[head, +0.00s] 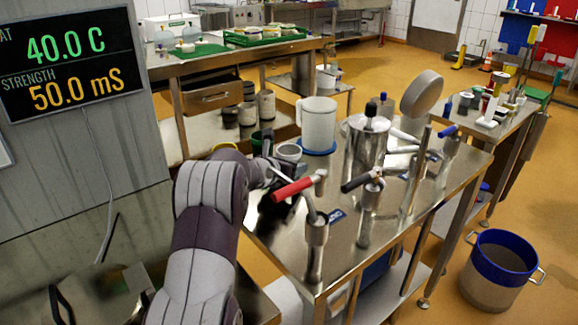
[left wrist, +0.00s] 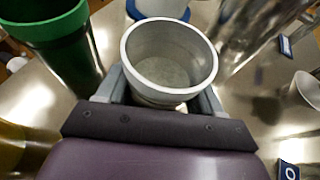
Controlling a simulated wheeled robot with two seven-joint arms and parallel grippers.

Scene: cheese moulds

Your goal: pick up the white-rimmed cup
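The white-rimmed cup (head: 289,152) stands among other vessels on the steel table, beside the large white jug. In the left wrist view the cup (left wrist: 168,62) is seen from above, empty, with a pale rim and grey inside. My left gripper (head: 273,160) is at the cup, partly hidden by my arm in the head view. In the left wrist view my left gripper (left wrist: 158,100) has one finger on each side of the cup's lower body. The fingers look close to the wall, but contact is hidden under the rim. My right gripper is not in view.
A green cup (left wrist: 50,35) stands just left of my gripper. The white jug (head: 318,124) on a blue base and a steel pot (head: 367,145) stand close on the right. A red-handled valve (head: 293,188) is in front. A yellow-rimmed vessel (head: 225,147) is at left.

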